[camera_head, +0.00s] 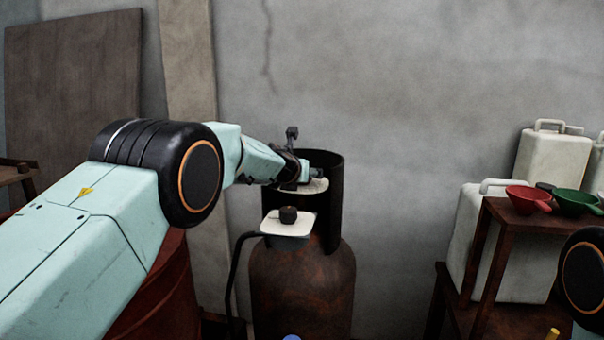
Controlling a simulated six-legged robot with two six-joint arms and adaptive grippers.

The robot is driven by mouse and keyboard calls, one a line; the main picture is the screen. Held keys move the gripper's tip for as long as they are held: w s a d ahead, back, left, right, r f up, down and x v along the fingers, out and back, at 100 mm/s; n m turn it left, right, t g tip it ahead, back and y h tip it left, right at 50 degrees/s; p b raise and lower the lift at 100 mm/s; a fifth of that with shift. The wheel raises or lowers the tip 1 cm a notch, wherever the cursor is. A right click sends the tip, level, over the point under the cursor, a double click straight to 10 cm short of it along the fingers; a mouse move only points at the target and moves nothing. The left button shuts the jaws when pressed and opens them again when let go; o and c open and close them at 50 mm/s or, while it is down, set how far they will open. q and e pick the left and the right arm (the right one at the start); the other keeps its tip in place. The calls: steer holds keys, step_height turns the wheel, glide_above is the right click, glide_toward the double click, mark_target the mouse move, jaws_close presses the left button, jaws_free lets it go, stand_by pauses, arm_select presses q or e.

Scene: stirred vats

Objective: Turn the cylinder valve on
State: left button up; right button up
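The gas cylinder (300,285) is a rusty brown, upright bottle with a dark open collar (328,205) around its top. My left gripper (304,155) is at the collar's mouth, with one finger pointing up and the other towards the right; the two fingertips are apart. A pale surface (314,187) shows just under the gripper inside the collar. The valve itself cannot be made out behind the gripper and collar, and I cannot tell whether the gripper touches it. My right gripper is out of view; only part of that arm shows at the right edge.
At the right, a wooden stand (510,218) holds red (527,197) and green (574,203) funnels near white canisters (553,160). A red drum (165,300) is at lower left.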

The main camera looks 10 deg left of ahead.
arm_select(q)
steer(key=c, duration=1.2)
steer(key=shift+o, duration=0.2)
stand_by(0.4)
steer(key=o, duration=1.2)
steer(key=shift+c, duration=0.2)
